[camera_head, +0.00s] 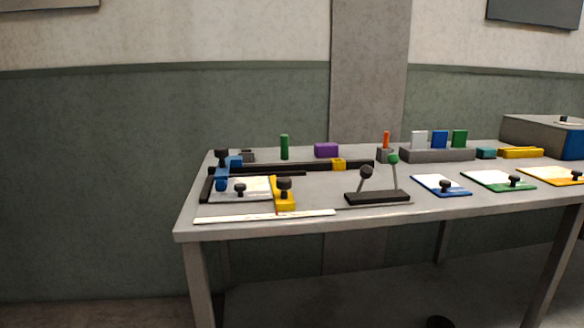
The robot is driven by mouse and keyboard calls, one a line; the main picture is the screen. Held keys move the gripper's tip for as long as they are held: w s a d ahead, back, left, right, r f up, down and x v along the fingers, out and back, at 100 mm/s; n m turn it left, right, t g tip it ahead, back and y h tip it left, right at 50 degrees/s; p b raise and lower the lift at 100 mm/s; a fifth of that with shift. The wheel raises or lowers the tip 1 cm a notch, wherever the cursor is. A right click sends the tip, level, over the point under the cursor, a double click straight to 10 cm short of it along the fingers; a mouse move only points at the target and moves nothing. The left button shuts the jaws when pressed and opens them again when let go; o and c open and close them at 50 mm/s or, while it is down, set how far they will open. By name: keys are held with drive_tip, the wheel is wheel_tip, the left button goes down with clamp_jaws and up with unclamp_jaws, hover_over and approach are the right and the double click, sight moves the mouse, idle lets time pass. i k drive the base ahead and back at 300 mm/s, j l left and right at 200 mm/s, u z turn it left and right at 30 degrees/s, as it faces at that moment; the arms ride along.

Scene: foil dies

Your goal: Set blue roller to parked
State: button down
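A blue piece with a black knob (222,177), which looks like the blue roller, is at the left end of the table. It lies across the left side of a black-edged frame holding a white sheet (256,187). A similar yellow piece with a black knob (283,193) is at the right side of that sheet. No parked mark can be made out. My gripper is not in view.
Behind the sheet runs a black rail (300,167) with a yellow block (338,164). A black base with two levers (377,197) stands right of the frame. A white strip (265,215) lies along the table's front edge (350,223). Coloured boards lie at right.

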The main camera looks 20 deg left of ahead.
sight(229, 164)
drive_tip(key=u, duration=1.6)
